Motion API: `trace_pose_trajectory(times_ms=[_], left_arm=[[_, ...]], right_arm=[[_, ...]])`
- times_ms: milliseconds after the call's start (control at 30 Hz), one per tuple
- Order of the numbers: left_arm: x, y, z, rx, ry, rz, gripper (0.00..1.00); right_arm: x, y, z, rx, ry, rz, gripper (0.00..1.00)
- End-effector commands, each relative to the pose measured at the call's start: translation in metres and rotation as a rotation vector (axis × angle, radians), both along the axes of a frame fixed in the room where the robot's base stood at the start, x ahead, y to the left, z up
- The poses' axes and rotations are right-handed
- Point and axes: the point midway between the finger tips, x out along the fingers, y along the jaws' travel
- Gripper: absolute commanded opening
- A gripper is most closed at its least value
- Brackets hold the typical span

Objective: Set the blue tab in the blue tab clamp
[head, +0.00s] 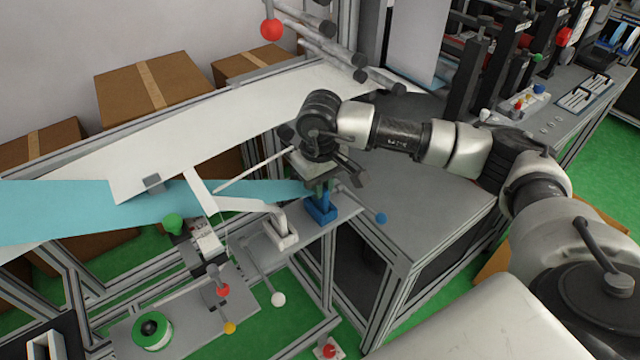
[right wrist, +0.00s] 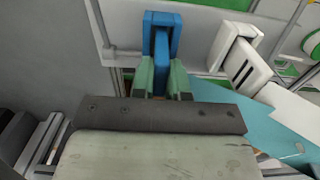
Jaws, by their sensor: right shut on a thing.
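The blue tab clamp (head: 321,209) stands on the end of the grey rail, below my right gripper (head: 322,184). In the right wrist view the clamp (right wrist: 162,19) shows as a blue block with two side walls. My right gripper (right wrist: 162,80) has green fingertips shut on a narrow blue piece, which looks like the blue tab (right wrist: 160,76). The tab lines up with the gap between the clamp's walls and overlaps it in the picture. How deep it sits is hidden. My left gripper is not in view.
A teal sheet (head: 60,212) runs from the left toward the clamp. A white clamp (head: 282,232) stands left of the blue one. A grey machine table (head: 430,205) lies beneath my right arm.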

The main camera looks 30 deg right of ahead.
Motion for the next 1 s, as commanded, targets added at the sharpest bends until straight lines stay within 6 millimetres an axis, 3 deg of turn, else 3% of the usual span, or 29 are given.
trace_pose_trajectory(times_ms=[67,100,300,667,1000], left_arm=[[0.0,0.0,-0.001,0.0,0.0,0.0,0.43],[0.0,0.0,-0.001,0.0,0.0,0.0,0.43],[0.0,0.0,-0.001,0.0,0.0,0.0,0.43],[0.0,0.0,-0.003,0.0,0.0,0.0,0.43],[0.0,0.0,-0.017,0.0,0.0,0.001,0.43]], right_arm=[[0.0,0.0,-0.001,0.0,0.0,0.0,0.0],[0.0,0.0,0.0,0.0,0.0,0.0,0.17],[0.0,0.0,0.0,0.0,0.0,0.0,0.44],[0.001,0.0,0.008,0.0,-0.002,0.0,0.44],[0.001,0.0,0.071,0.001,-0.006,0.0,0.44]])
